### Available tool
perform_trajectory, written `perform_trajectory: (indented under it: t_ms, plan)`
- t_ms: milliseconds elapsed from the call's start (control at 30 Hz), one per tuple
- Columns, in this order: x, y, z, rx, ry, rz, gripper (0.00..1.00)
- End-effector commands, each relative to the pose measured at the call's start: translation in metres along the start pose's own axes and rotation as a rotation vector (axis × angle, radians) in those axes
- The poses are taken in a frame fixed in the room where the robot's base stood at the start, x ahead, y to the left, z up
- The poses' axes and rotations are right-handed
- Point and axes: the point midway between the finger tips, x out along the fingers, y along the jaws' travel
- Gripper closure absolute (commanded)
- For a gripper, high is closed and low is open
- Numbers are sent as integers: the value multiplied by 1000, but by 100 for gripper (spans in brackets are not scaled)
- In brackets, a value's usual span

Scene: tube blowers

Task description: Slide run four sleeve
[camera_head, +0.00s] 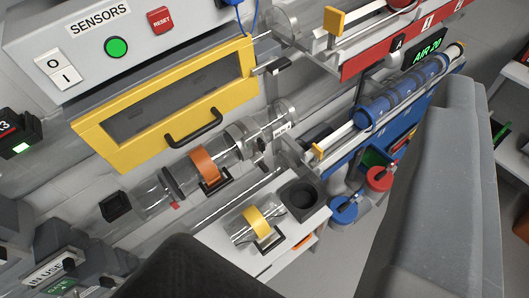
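A clear tube runs diagonally through the middle of the view. An orange band (205,167) with a small black handle sits around it, with grey collars on either side. A shorter clear piece with a yellow band (257,221) and a black handle rests on a white ledge below. No readable label marks either one as run four, so I cannot tell which is its sleeve. The fingers hide part of the lower scene.
A yellow-framed panel (170,105) with a black handle hangs below the SENSORS box (90,45). A black socket (302,194) sits on the white ledge. A blue tube rack (405,95) and red and blue valves stand at right. IN USE units are lower left.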

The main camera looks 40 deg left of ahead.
Motion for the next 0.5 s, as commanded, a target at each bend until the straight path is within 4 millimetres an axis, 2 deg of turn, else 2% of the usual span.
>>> perform_trajectory:
  t_ms: [167, 267, 500]
  plan:
    - [70, -6, 34, -172, 28, 44, 60]
    - [120, -14, 60, -326, 63, 65, 60]
    - [226, -47, 142, -701, 156, 59, 60]
